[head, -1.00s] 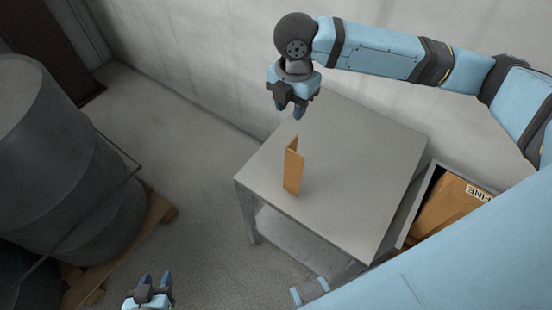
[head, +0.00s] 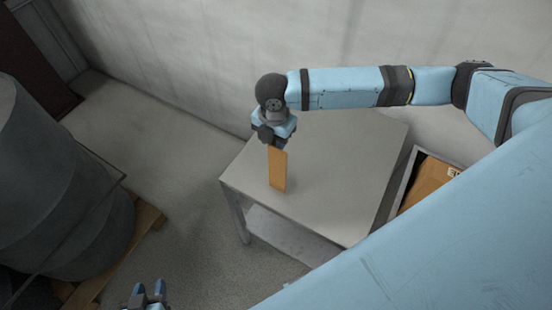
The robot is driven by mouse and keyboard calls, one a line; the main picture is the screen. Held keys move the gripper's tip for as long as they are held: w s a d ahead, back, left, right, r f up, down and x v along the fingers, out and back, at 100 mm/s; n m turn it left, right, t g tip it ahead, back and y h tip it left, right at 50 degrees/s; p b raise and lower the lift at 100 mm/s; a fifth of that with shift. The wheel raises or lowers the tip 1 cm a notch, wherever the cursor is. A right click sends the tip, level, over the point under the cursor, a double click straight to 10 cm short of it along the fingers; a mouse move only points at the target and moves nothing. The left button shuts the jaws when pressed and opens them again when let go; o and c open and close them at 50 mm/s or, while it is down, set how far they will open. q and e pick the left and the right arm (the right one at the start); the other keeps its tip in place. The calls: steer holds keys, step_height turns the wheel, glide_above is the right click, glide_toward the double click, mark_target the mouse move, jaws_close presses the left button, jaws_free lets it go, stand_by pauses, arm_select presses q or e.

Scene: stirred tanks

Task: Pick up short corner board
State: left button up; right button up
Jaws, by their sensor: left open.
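The short corner board (head: 278,172) is an orange-brown angled piece standing upright on the grey table (head: 335,185), near its left side. My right gripper (head: 271,145) is at the top end of the board, pointing down. Its fingers overlap the board's top in the picture, and I cannot see whether they are closed on it. My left gripper (head: 149,290) is low at the bottom left of the head view, apart from the table. Its two fingers are spread and nothing is between them.
A box with brown cardboard (head: 428,186) stands right of the table. Large dark drums (head: 60,190) stand on a wooden pallet (head: 148,222) at the left. A bare wall (head: 190,60) runs behind the table. The tabletop around the board is clear.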

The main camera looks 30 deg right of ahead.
steer(key=shift+f, duration=0.3)
jaws_close()
steer(key=shift+r, duration=0.1)
